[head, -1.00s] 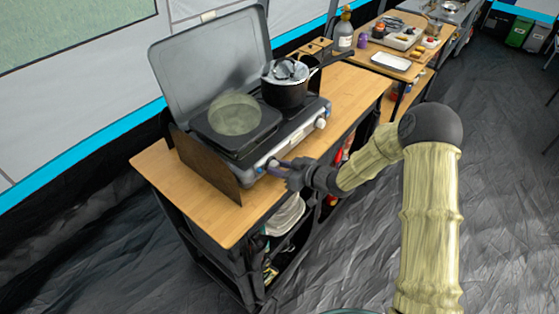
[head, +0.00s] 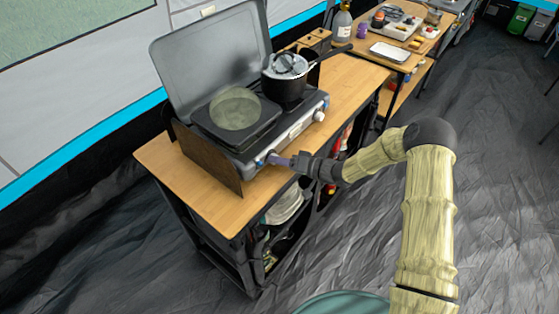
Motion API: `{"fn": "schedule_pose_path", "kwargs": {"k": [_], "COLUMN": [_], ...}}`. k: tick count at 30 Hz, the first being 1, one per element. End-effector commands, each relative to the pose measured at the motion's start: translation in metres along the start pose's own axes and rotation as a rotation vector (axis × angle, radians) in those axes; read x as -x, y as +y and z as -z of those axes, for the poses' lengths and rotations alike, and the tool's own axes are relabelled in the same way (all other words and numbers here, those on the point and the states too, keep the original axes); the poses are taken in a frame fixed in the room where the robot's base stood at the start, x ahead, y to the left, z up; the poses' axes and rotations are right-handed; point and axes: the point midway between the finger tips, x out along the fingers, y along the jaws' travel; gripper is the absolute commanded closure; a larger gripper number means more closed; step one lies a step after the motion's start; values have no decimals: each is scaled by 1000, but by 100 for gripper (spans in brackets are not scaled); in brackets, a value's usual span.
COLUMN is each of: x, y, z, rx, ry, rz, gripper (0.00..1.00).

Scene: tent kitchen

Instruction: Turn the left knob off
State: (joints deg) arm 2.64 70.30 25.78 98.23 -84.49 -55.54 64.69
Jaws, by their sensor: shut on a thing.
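The grey camping stove (head: 246,128) stands on the wooden table with its lid raised. My gripper (head: 270,159) is at the left end of the stove's front panel, where the left knob is. Its jaws are shut on the left knob, which they mostly hide; a bit of blue shows at the fingertips. The white right knob (head: 318,116) is uncovered. The left burner carries a round greenish, hazy pan-like thing (head: 235,108). I cannot make out the angle of the left knob.
A black pot (head: 285,82) with a lid sits on the right burner, its handle pointing right. A brown side panel (head: 207,158) stands at the stove's left. Bare tabletop (head: 225,211) lies in front. A second table with a white tray (head: 390,52) is behind.

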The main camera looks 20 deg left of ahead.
Motion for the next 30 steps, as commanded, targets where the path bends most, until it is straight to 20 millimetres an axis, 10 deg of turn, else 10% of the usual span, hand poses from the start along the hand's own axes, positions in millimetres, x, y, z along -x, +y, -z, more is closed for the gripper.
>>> {"fn": "schedule_pose_path", "kwargs": {"k": [18,19,21,30], "x": [1,1,1,1], "y": [-1,-1,0,0], "z": [6,6,5,2], "rx": [-50,-50,-50,-52], "ry": [15,15,14,8], "rz": [20,19,19,18], "gripper": [92,63,49,47]}}
